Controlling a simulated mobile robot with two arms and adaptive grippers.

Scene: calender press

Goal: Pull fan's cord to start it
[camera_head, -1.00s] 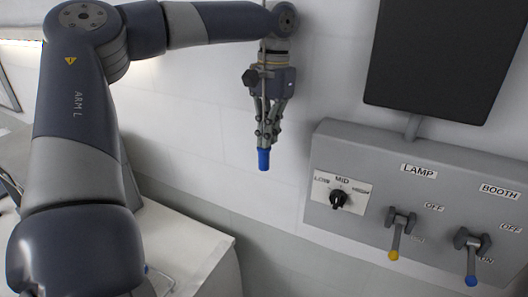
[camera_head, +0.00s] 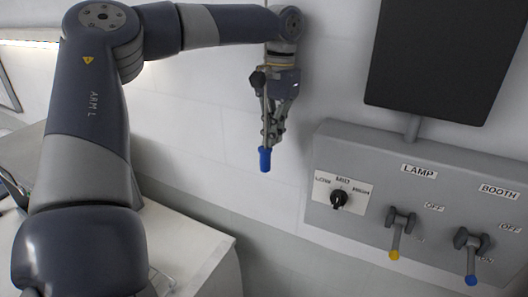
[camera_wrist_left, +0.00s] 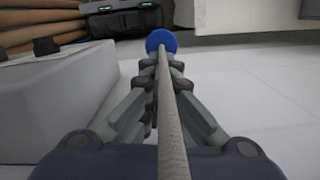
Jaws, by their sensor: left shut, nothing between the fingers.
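The fan's cord (camera_head: 264,100) hangs down beside my left gripper and ends in a blue knob (camera_head: 264,159). My left gripper (camera_head: 271,143) points down, shut and empty, with its fingertips just above and slightly right of the knob. In the left wrist view the grey cord (camera_wrist_left: 171,110) runs up the middle in front of the fingers to the blue knob (camera_wrist_left: 161,41). The cord hides the fingertips there, so I cannot tell whether they touch it. The fan is not in view. My right gripper is not in view.
A grey control panel (camera_head: 330,150) stands at the right, with a LOW-MID-HIGH dial (camera_head: 339,199), a yellow-tipped LAMP lever (camera_head: 395,253) and a blue-tipped BOOTH lever (camera_head: 471,279). A dark screen (camera_head: 440,60) is above it. A white cabinet (camera_head: 200,245) stands at lower left.

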